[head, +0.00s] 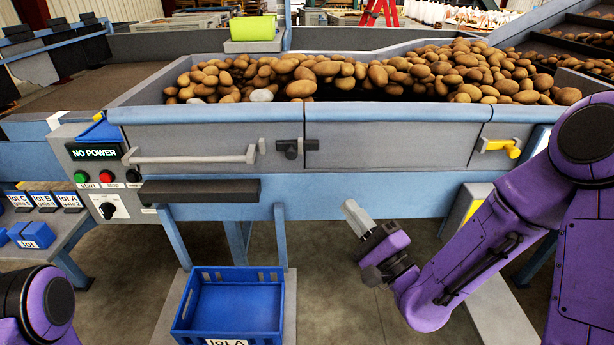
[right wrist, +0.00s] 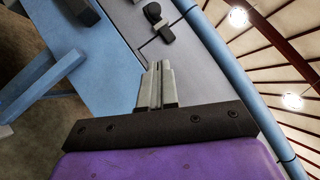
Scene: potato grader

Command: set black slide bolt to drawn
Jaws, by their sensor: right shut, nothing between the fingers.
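The black slide bolt (head: 291,147) is on the front of the grader, at the seam between the left and middle grey panels. In the right wrist view the bolt (right wrist: 162,26) shows beyond the fingertips, near the top. My right gripper (head: 352,207) is shut and empty, below and to the right of the bolt, in front of the blue frame and apart from it. Only a purple part of my left arm shows at the lower left; its gripper is out of view.
A grey bar handle (head: 190,159) is on the left panel, and a yellow latch (head: 499,147) is at the right. A black ledge (head: 200,190) juts out below the left panel. Potatoes (head: 300,75) fill the bed above.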

